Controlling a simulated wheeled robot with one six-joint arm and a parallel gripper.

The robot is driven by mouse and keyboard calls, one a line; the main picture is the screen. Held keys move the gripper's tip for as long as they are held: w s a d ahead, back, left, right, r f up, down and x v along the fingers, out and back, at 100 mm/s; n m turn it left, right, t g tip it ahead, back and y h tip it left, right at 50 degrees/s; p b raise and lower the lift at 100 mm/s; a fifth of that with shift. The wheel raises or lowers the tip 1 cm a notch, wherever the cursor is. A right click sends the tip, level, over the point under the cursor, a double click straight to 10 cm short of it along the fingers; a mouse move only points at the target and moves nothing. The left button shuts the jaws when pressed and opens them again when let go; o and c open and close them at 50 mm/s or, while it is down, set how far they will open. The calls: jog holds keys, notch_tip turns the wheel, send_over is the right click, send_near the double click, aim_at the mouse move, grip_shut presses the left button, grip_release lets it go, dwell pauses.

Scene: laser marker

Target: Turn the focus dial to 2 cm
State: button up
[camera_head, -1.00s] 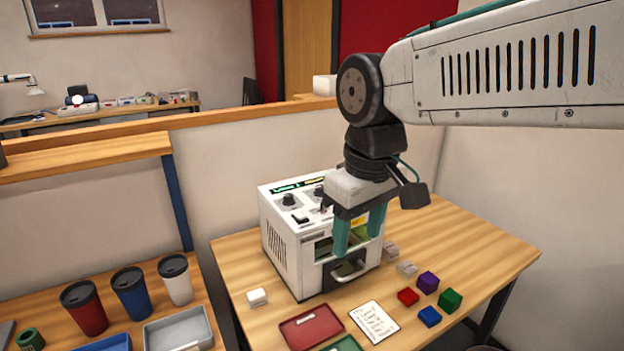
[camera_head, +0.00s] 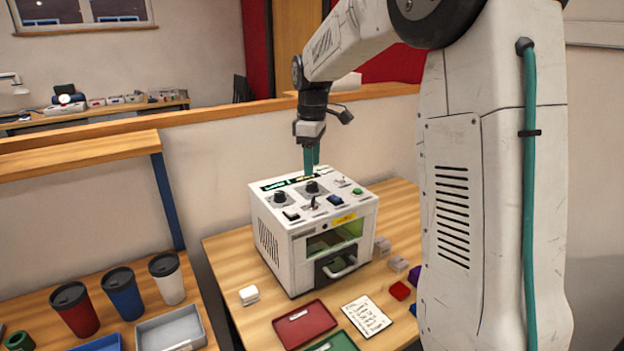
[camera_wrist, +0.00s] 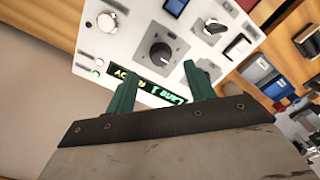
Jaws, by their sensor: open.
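A white laser marker box (camera_head: 283,248) stands on the wooden table with two black dials on its sloped top. The left dial (camera_head: 280,197) and the right dial (camera_head: 312,187) sit on grey plates; their labels are too small to read, so I cannot tell which is the focus dial. My gripper (camera_head: 311,168) points down with teal fingers above the right dial. In the wrist view, that dial (camera_wrist: 160,54) lies just beyond and between the open fingertips (camera_wrist: 159,73), with nothing held. It bears a light pointer mark. Contact cannot be told.
A lit display (camera_wrist: 150,88) lies behind the dials. A red tray (camera_head: 305,324) and a written card (camera_head: 366,316) lie in front. The wall (camera_head: 215,165) is close behind.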

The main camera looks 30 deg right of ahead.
aim_at(312, 183)
notch_tip(312, 183, down, 5)
jog(key=shift+f, duration=0.2)
jog(key=c, duration=1)
